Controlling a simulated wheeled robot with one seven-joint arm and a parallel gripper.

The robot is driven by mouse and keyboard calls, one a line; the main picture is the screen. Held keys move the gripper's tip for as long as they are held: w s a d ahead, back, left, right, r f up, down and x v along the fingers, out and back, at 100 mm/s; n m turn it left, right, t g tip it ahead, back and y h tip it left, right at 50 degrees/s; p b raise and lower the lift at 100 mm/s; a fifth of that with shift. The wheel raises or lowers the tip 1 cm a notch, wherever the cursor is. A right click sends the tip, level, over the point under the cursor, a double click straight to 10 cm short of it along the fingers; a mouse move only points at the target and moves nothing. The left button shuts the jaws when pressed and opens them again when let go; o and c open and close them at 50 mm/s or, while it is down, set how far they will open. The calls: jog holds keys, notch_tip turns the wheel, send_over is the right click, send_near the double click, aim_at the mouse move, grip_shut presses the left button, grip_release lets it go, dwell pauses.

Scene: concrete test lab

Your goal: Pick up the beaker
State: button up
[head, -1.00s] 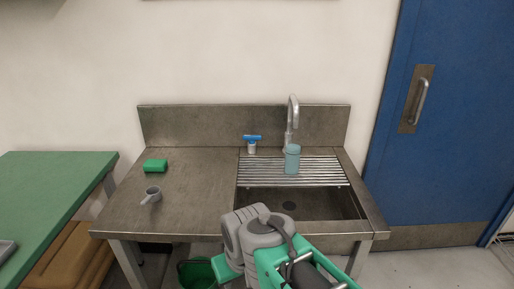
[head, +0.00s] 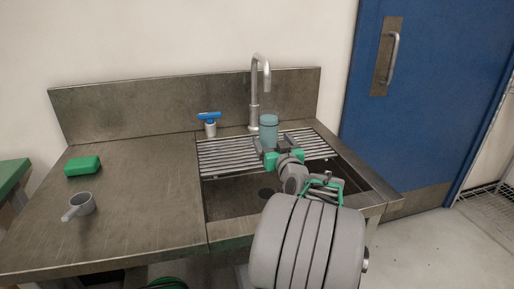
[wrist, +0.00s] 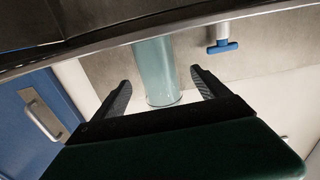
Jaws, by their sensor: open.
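The beaker (head: 268,131) is a teal, see-through cylinder standing upright on the slatted rack over the sink, in front of the tap. It also shows in the wrist view (wrist: 157,72), which looks upside down. My gripper (head: 274,146) is open at the near side of the beaker, with its two dark fingers pointing at it. In the wrist view my gripper (wrist: 160,76) has one finger on each side of the beaker, with a gap on both sides. I cannot tell how deep the beaker sits between the fingers.
The silver tap (head: 255,95) rises just behind the beaker. A blue-handled valve (head: 209,123) stands to its left. A green sponge (head: 83,166) and a grey scoop (head: 81,204) lie on the steel counter (head: 140,190). The sink basin (head: 235,200) is open below the rack (head: 228,156).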

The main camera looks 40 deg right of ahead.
aim_at(263, 131)
jog(key=x, duration=0.8)
jog(key=shift+w+a+f, duration=0.25)
jog(key=shift+a+f, duration=0.05)
jog(key=shift+f, duration=0.1)
jog(key=shift+s, duration=0.1)
grip_shut()
jog(key=shift+r, duration=0.1)
